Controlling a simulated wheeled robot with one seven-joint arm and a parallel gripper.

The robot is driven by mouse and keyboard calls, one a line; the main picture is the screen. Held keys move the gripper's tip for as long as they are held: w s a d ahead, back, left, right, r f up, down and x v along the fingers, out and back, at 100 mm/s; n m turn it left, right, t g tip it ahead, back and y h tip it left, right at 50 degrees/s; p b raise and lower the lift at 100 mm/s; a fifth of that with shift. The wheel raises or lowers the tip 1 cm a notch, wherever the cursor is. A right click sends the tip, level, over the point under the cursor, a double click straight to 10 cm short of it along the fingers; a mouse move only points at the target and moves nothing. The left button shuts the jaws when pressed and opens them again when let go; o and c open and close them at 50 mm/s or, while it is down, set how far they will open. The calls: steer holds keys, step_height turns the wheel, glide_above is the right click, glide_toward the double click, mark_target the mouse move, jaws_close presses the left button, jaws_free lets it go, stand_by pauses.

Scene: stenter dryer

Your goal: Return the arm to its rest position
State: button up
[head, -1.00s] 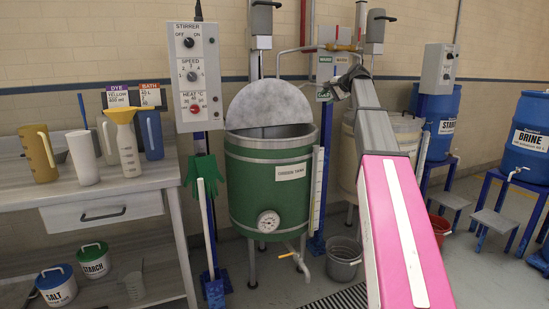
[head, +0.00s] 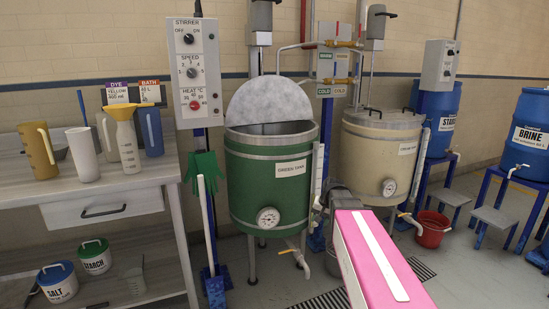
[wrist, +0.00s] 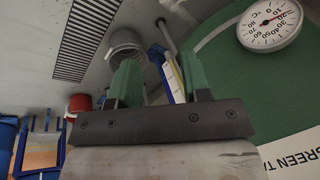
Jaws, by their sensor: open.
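My pink arm link (head: 378,262) reaches forward from the lower right of the head view. Its dark end lies low between the green tank (head: 270,195) and the cream tank (head: 385,150); the fingers cannot be made out there. In the wrist view, my gripper (wrist: 161,85) has two green fingers standing well apart. It is open, with nothing held between them. The green tank's wall also fills the right side of the wrist view (wrist: 225,75), with its dial gauge (wrist: 270,24) near the top. I cannot tell the exact gap between gripper and tank.
A grey bucket (wrist: 126,45) and a floor grate (wrist: 88,38) show beyond the fingers. A red bucket (head: 432,230) stands right of my arm. A bench (head: 100,195) with jugs stands left.

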steer(key=s+f+n+g+h, duration=0.1)
steer(key=s+f, duration=0.4)
steer(key=s, duration=0.3)
steer(key=s+f+n+g+h, duration=0.1)
steer(key=s+f+n, duration=0.1)
steer(key=s+f, duration=0.4)
steer(key=s, duration=0.3)
steer(key=shift+f+g, duration=0.25)
steer(key=shift+g, duration=0.05)
stand_by(0.8)
